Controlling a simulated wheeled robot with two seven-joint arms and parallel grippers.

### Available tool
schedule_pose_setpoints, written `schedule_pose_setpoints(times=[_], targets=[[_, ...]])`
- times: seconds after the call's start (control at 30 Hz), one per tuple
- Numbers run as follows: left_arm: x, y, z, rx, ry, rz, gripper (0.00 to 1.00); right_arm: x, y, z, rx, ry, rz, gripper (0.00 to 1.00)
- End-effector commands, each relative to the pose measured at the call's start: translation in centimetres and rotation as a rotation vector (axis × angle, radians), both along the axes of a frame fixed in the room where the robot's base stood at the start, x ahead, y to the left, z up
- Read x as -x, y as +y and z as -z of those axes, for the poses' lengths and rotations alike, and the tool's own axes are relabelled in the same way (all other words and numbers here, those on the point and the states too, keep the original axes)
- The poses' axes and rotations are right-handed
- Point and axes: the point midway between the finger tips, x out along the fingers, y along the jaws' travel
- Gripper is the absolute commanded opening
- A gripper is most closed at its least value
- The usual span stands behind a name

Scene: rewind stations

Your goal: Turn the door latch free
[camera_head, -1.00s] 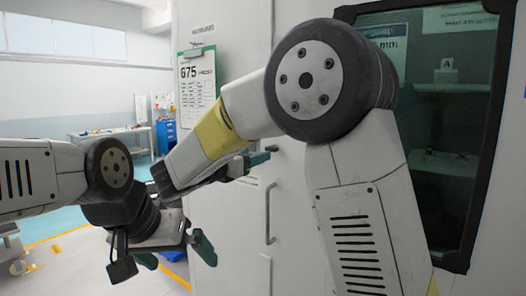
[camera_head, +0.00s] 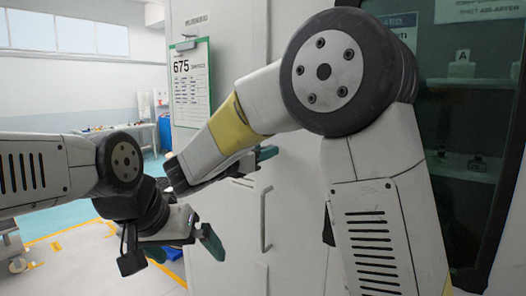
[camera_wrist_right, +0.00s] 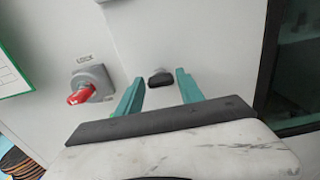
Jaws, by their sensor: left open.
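In the right wrist view a small dark oblong knob (camera_wrist_right: 160,78) sticks out of the white door surface, between and just beyond the tips of my right gripper (camera_wrist_right: 156,84). The teal fingers stand apart on either side of it, and no contact is visible. Left of them, a red handle (camera_wrist_right: 82,93) sits on a grey housing under a label that appears to read LOCK. I cannot tell which of the two is the latch. In the head view my right arm hides both. My left gripper (camera_head: 184,254) is open and empty, low in front of the cabinet.
The white cabinet has a vertical bar handle (camera_head: 264,220) and a dark framed window (camera_head: 462,130) on the right. A green-edged notice board (camera_head: 190,85) hangs on it. Open floor (camera_head: 80,260), a blue cabinet (camera_head: 165,134) and a workbench lie to the left.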

Motion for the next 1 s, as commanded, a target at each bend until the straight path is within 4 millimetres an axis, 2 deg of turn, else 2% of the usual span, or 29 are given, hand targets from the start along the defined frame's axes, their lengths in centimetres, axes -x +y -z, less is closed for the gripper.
schedule_pose_setpoints(times=[0.03, 0.2, 0.57, 1.0], targets=[[0.00, 0.00, 0.00, 0.000, 0.000, 0.000, 1.00, 0.00, -0.01, 0.00, 0.000, 0.000, 0.000, 0.33], [-0.01, 0.00, 0.01, 0.000, 0.000, 0.000, 1.00, -0.01, -0.02, 0.00, 0.000, 0.000, 0.000, 0.00], [-0.01, 0.00, 0.01, 0.000, 0.000, 0.000, 1.00, -0.01, -0.07, 0.01, -0.044, -0.031, 0.001, 0.00], [-0.01, 0.00, 0.01, 0.000, 0.000, 0.000, 1.00, 0.06, -0.15, 0.06, -0.320, -0.230, 0.001, 0.00]])
